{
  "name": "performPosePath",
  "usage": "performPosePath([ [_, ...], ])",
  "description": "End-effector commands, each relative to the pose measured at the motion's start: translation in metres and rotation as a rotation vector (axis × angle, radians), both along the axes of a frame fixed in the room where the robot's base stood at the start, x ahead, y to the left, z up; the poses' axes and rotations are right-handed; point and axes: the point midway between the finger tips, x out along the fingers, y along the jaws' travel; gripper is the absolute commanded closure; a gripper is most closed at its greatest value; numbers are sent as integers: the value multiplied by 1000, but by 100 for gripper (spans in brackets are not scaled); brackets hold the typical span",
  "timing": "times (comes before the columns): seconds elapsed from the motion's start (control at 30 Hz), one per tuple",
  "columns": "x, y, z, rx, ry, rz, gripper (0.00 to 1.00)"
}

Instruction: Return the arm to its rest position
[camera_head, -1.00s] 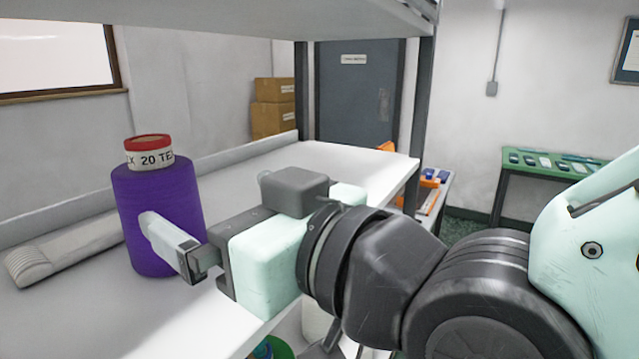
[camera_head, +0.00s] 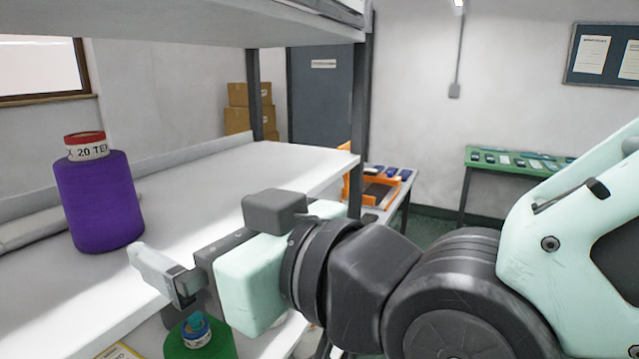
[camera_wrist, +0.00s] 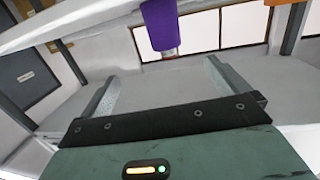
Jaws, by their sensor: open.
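My gripper (camera_head: 160,275) is at the front edge of the white shelf, to the right of and nearer than the purple yarn cone (camera_head: 98,202). In the head view one finger shows clearly and the other is mostly hidden. In the wrist view my gripper (camera_wrist: 160,85) has its two fingers wide apart with nothing between them. The purple cone (camera_wrist: 160,25) stands upright on the shelf, with a red-topped white label reading 20 TEX. It is apart from the fingers.
The white shelf (camera_head: 250,165) has an upper shelf (camera_head: 200,22) above it and a dark post (camera_head: 358,110) at its right end. A green cone (camera_head: 200,340) stands below my gripper. A green table (camera_head: 500,158) and an orange rack (camera_head: 375,190) are at the back right.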

Motion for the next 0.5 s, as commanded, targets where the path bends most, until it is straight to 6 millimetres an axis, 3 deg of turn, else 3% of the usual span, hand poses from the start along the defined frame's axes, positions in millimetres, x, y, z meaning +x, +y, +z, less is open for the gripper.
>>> performPosePath([
  [0.27, 8, -18, -41, -138, 112, -19, 0],
  [0.5, 10, -53, -97, -341, 289, -51, 0],
])
